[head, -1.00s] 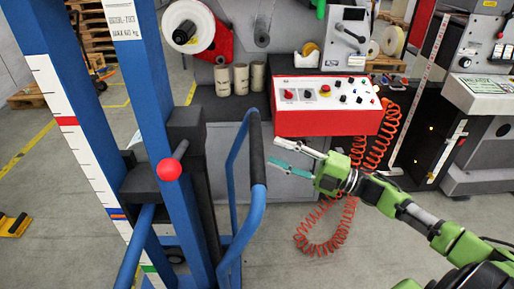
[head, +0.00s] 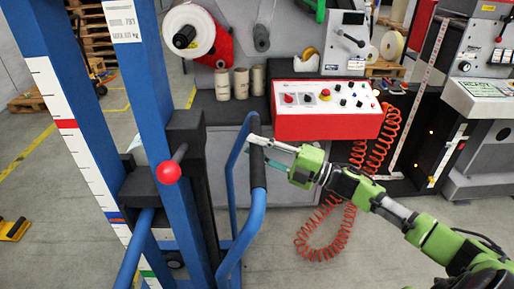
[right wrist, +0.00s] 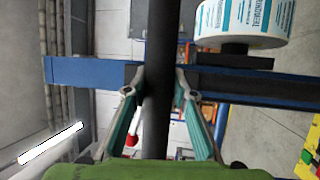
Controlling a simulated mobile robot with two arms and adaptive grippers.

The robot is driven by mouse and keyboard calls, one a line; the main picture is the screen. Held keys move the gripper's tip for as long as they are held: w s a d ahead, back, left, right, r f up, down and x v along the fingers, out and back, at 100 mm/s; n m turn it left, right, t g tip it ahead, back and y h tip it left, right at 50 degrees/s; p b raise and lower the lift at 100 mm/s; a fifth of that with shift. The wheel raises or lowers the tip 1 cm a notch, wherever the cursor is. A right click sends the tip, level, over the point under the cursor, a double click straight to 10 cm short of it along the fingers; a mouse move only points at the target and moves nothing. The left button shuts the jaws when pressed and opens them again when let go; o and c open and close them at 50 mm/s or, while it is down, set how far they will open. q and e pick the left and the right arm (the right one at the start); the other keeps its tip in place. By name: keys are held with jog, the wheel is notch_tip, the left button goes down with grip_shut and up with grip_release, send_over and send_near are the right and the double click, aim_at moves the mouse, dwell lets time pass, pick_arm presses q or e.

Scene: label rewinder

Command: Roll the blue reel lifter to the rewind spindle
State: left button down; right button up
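The blue reel lifter (head: 150,110) stands upright close in front of me at the left. Its blue side handle has a black grip (head: 257,165). My right gripper (head: 262,145) is at this grip. A white label roll (right wrist: 245,20) shows beyond, near a dark plate. A grey spindle-like part (head: 262,38) is on the machine behind; I cannot tell if it is the rewind spindle. My left gripper is out of view.
The machine bears a red control box (head: 325,112), a white reel (head: 188,30) and several small cores (head: 240,82). An orange coiled hose (head: 325,235) hangs to the floor, right of the lifter. A yellow floor object (head: 14,229) lies at far left.

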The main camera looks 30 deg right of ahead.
grip_shut()
jog(key=shift+d+f, duration=0.1)
jog(key=shift+d, duration=0.2)
jog(key=shift+s+d, duration=0.4)
jog(key=shift+d, duration=0.3)
jog(key=o, duration=0.7)
grip_release()
jog(key=shift+s+d, duration=0.1)
jog(key=shift+c, duration=0.2)
jog(key=v, duration=1.1)
jog(key=shift+s+d, duration=0.25)
jog(key=shift+s, duration=0.05)
